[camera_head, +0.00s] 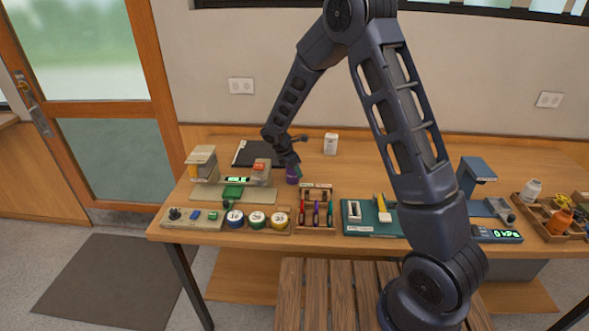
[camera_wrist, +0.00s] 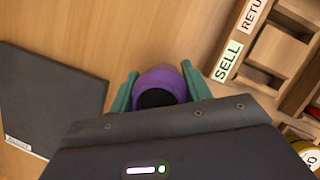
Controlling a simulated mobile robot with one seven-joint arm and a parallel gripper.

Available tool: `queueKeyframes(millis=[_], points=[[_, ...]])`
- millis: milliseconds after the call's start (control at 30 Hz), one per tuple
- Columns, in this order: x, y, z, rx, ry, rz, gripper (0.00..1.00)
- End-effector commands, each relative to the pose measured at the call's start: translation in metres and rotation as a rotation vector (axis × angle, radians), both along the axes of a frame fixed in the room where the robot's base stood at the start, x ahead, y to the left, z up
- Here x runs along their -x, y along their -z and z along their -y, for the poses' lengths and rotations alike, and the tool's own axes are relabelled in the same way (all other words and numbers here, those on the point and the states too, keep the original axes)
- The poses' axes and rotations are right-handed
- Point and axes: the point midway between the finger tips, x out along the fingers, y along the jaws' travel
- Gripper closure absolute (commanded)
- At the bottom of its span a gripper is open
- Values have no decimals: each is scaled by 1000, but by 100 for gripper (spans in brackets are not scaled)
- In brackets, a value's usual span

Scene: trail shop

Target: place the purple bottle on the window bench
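The purple bottle (camera_head: 293,175) is upright at the left-middle of the wooden table. In the wrist view the bottle (camera_wrist: 165,78) shows its purple body and dark top. My gripper (camera_head: 291,165) is at the bottle's upper part; its green fingers (camera_wrist: 160,92) lie against both sides of it and look shut on it. The bottle seems to be on or just above the table top; I cannot tell which. A slatted wooden bench (camera_head: 290,300) stands in front of the table. I cannot tell whether it is the window bench.
A wooden rack labelled SELL (camera_wrist: 228,62) is close right of the bottle. A black pad (camera_wrist: 45,100) lies left. A small scale (camera_head: 203,165), round tins (camera_head: 257,219), a pen rack (camera_head: 316,222) and a white box (camera_head: 330,144) stand nearby. A glass door (camera_head: 90,60) is at left.

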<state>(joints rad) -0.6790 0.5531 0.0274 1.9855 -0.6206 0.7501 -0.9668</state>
Motion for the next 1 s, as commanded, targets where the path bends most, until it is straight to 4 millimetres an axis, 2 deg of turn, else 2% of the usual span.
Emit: queueKeyframes(millis=[33, 100, 367, 533, 667, 1000], points=[[0, 0, 0, 0, 0, 0, 44], [0, 0, 0, 0, 0, 0, 30], [0, 0, 0, 0, 0, 0, 30], [1, -9, -2, 0, 1, 0, 30], [5, -26, -8, -1, -1, 2, 30], [19, -86, -29, -2, -1, 2, 30]])
